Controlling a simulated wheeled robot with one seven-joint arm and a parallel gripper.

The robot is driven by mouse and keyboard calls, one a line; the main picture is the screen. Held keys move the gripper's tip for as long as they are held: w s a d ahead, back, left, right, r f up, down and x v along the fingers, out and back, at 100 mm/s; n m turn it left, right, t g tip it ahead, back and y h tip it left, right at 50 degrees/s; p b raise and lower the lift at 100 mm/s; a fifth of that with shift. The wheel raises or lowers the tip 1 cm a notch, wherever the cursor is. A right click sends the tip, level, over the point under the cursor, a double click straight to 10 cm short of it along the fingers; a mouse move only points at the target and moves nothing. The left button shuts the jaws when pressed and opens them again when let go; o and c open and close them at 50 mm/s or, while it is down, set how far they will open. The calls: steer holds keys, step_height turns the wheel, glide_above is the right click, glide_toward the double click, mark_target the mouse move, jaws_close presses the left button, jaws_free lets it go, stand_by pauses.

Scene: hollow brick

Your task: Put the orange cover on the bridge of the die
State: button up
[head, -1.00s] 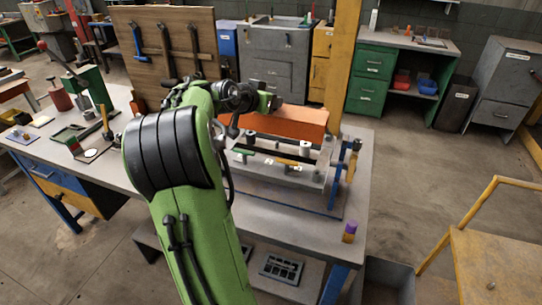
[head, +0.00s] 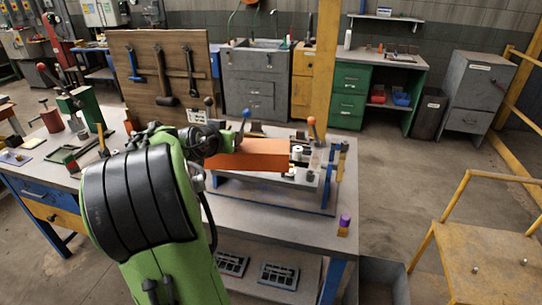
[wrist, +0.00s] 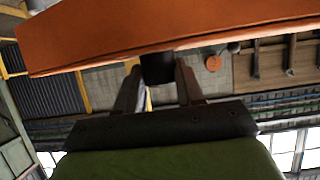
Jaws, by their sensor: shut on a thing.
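The orange cover (head: 250,155) is a long block-shaped piece, held about level over the left and middle part of the die (head: 310,178). In the wrist view the cover (wrist: 190,25) fills the top. My gripper (wrist: 158,78) is shut on a dark handle (wrist: 158,66) at the cover's edge. In the head view the fingers are hidden behind my green arm and the cover. The die has a grey body on a blue-edged base, with white and dark posts at its right end. The bridge is hidden by the cover; I cannot tell whether they touch.
Levers with blue and orange (head: 311,125) knobs stand around the die. A purple-topped piece (head: 344,222) sits at the bench's front right corner. A wooden tool board (head: 160,75) stands behind left. A yellow post (head: 327,75) rises behind the bench.

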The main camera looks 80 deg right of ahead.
steer(key=w+a+f+n+t+y, duration=0.4)
steer(key=w+a+n, duration=0.2)
steer(key=w+a, duration=0.5)
steer(key=w+a+f+n+t+y, duration=0.4)
steer(key=w+a, duration=0.7)
steer(key=a, duration=0.5)
steer(key=w+a+f+n+t+y, duration=0.4)
steer(key=w+a+n, duration=0.5)
steer(key=a, duration=0.5)
step_height(320, 180, down, 2)
steer(key=w+t, duration=0.2)
steer(key=shift+w+f+y, duration=0.15)
steer(key=shift+w+y, duration=0.25)
steer(key=shift+s, duration=0.1)
